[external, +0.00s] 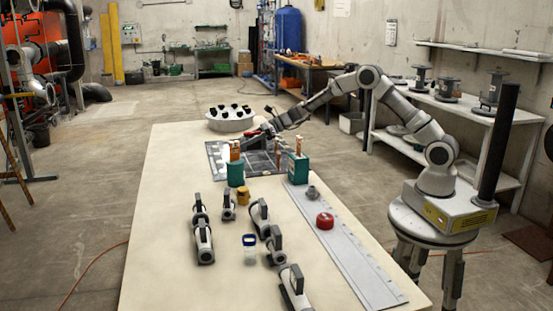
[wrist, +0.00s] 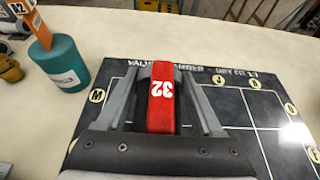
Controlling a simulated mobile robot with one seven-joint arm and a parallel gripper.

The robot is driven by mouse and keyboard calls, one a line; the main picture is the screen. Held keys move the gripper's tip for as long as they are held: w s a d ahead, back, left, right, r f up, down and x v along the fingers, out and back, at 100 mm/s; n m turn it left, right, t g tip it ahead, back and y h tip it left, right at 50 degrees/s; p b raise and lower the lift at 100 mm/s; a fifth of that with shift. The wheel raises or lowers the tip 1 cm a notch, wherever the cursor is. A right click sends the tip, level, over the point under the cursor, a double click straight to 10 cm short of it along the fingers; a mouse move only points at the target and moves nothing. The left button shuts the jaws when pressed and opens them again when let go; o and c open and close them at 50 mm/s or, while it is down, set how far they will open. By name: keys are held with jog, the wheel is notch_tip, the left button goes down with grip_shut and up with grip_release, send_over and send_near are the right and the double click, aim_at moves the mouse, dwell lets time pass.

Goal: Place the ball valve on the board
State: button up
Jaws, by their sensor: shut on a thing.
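The ball valve shows as a red handle marked 32 (wrist: 161,105) between my gripper's fingers in the wrist view; its body is hidden beneath the gripper. My gripper (wrist: 159,78) is shut on it, above the dark board (wrist: 235,110), which has white grid lines, round letter marks and a printed title. In the external view my gripper (external: 258,135) reaches over the far part of the board (external: 216,150), with a bit of red at its end. I cannot tell whether the valve touches the board.
A teal container with an orange tag (external: 236,172) stands at the board's near left edge, another (external: 298,168) at its right. A white round tray (external: 231,122) with black-topped pieces is behind. Several grey fittings, a red round part (external: 325,220) and a grey strip (external: 345,245) occupy the near table.

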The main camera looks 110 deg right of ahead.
aim_at(244, 153)
jog(key=shift+w+a+f, duration=0.3)
jog(key=shift+w+f, duration=0.1)
jog(key=shift+w, duration=0.2)
jog(key=shift+f+b, duration=0.75)
jog(key=shift+f, duration=1.15)
jog(key=shift+f, duration=0.2)
jog(key=o, duration=1.5)
